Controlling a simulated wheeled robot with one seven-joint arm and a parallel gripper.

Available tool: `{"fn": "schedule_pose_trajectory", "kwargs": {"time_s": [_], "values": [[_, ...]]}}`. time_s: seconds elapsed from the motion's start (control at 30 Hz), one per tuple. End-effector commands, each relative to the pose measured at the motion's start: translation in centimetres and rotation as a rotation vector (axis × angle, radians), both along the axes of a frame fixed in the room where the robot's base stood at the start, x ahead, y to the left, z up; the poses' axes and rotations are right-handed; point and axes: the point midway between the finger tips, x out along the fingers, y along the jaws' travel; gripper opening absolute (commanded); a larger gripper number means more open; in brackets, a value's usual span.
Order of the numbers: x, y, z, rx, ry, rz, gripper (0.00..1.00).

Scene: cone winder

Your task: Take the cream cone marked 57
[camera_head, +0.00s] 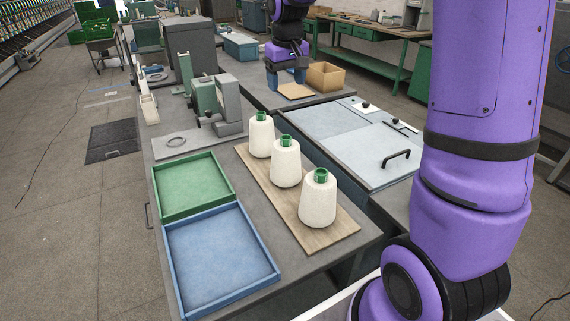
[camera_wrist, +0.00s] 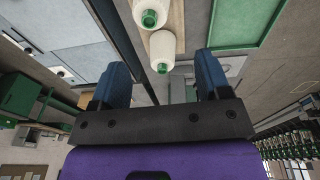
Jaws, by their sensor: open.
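Three cream cones with green tube tops stand upright in a row on a wooden board (camera_head: 279,206) in the head view: the far cone (camera_head: 262,140), the middle cone (camera_head: 286,168) and the near cone (camera_head: 317,206). No number is readable on any of them, so I cannot tell which is 57. My gripper (camera_head: 286,77) is beyond the row, over the far bench, with its blue fingers apart and nothing between them. The wrist view shows my gripper (camera_wrist: 161,60) open, with one cone (camera_wrist: 162,46) past the fingertips and another cone (camera_wrist: 151,13) farther up.
An empty green tray (camera_head: 191,184) and an empty blue tray (camera_head: 220,252) lie left of the board. A grey machine (camera_head: 226,100) stands behind them. A cardboard box (camera_head: 326,75) is beside my gripper. A grey panel with a black handle (camera_head: 396,157) lies right of the cones.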

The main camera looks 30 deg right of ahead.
Motion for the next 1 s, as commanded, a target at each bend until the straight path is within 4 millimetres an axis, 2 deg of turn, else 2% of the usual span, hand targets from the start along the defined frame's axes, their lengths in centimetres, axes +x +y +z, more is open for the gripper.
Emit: {"fn": "schedule_pose_trajectory", "kwargs": {"time_s": [0.03, 0.2, 0.4, 0.6, 1.0], "values": [[1.6, -0.6, -1.7, 0.006, 0.022, -0.002, 0.7], [5.9, -2.2, -6.6, 0.022, 0.072, -0.005, 0.7], [9.0, -3.5, -11.3, 0.041, 0.113, -0.008, 0.7], [10.1, -4.1, -13.5, 0.049, 0.128, -0.01, 0.7], [10.1, -4.2, -18.5, 0.049, 0.128, -0.009, 0.7]]}}
